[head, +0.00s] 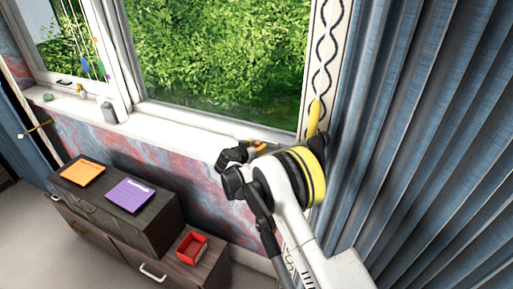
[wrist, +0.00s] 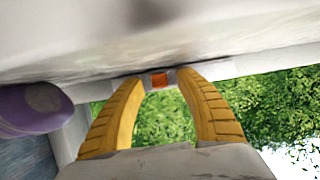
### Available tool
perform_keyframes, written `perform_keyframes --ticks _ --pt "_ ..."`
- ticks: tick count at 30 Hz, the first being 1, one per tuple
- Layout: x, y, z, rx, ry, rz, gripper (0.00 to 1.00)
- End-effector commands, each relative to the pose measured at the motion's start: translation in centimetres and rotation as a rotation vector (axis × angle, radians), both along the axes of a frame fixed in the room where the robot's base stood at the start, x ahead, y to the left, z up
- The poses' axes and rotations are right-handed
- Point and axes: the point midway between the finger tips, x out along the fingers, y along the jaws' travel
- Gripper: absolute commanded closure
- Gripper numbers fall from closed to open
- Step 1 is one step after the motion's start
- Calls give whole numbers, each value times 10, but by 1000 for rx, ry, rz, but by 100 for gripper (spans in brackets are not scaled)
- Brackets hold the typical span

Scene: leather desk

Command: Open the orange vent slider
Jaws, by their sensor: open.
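In the wrist view, the small orange slider (wrist: 159,80) sits on a pale strip along the window frame. My gripper (wrist: 156,77) has two curved yellow fingers, spread apart, with the slider showing in the gap between their tips. Nothing is held. I cannot tell whether either fingertip touches the slider. In the head view, my arm reaches up to the lower right corner of the window; the slider cannot be made out there.
Blue curtains (head: 430,130) hang close on the right of my arm. The white windowsill (head: 180,132) runs left, with small items at its far end. A dark cabinet (head: 110,215) below bears an orange pad (head: 83,173), a purple pad (head: 130,195) and a red tray (head: 191,248).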

Motion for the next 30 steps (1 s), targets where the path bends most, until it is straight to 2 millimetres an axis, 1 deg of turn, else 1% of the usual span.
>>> perform_keyframes --ticks 8,9,11,12,13,22,25,28,30 --pt "3 -1 0 0 0 0 59" --pt "3 -1 -1 0 0 0 60" --pt "2 -1 -1 0 0 0 78" --pt "2 -1 -1 0 0 0 90" --pt "2 -1 -1 0 0 0 100" --pt "2 -2 -1 0 0 -1 100" --pt "0 -11 -1 0 1 -2 100" --pt "-5 -25 -2 0 1 -3 100" --pt "-7 -29 -1 0 0 -1 100"
